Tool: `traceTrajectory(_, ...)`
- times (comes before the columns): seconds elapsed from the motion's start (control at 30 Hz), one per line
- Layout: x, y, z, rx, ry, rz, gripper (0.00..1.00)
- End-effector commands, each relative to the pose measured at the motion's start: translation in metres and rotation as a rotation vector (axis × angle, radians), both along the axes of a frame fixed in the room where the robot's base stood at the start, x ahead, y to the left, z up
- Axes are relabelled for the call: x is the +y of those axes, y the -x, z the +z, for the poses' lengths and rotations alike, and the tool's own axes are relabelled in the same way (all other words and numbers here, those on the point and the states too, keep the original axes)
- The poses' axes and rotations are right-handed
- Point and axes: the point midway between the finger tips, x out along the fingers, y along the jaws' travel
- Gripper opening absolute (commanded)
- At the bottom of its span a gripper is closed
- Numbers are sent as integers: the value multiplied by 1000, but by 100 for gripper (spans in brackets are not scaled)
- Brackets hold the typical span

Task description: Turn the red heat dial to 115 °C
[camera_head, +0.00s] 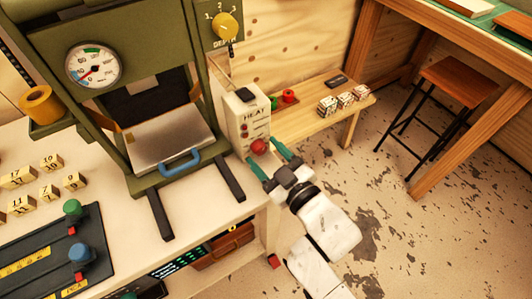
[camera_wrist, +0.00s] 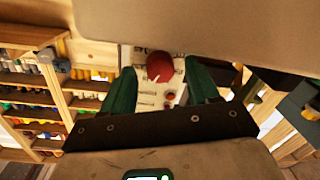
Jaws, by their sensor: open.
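The red heat dial (camera_head: 259,146) is on the front of a cream box marked HEAT (camera_head: 240,118), at the right side of the green press. In the wrist view the red dial (camera_wrist: 160,65) shows near the top middle, on the pale panel. My gripper (camera_head: 267,158) is open, with its two green fingers on either side of the dial. In the wrist view the fingers of my gripper (camera_wrist: 161,85) flank the dial with gaps beside it. I cannot tell whether a finger touches it. The dial's setting is too small to read.
The green press with a round gauge (camera_head: 93,64) and blue handle (camera_head: 181,162) stands left of the heat box. A yellow depth knob (camera_head: 225,26) is above. A low wooden bench (camera_head: 310,125) with small blocks stands behind. Open floor (camera_head: 400,220) lies to the right.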

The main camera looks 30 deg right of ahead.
Motion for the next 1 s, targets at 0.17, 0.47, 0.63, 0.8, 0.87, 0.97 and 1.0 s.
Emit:
traceTrajectory(0.17,-2,27,-1,5,0,-1,60)
traceTrajectory(0.47,-5,78,1,5,0,-1,60)
traceTrajectory(0.63,-6,95,2,5,0,-1,60)
traceTrajectory(0.8,-6,101,4,2,0,-1,60)
traceTrajectory(0.87,-6,102,4,2,0,-1,60)
traceTrajectory(0.97,-6,102,4,2,0,-1,60)
traceTrajectory(1.0,-6,102,4,2,0,-1,60)
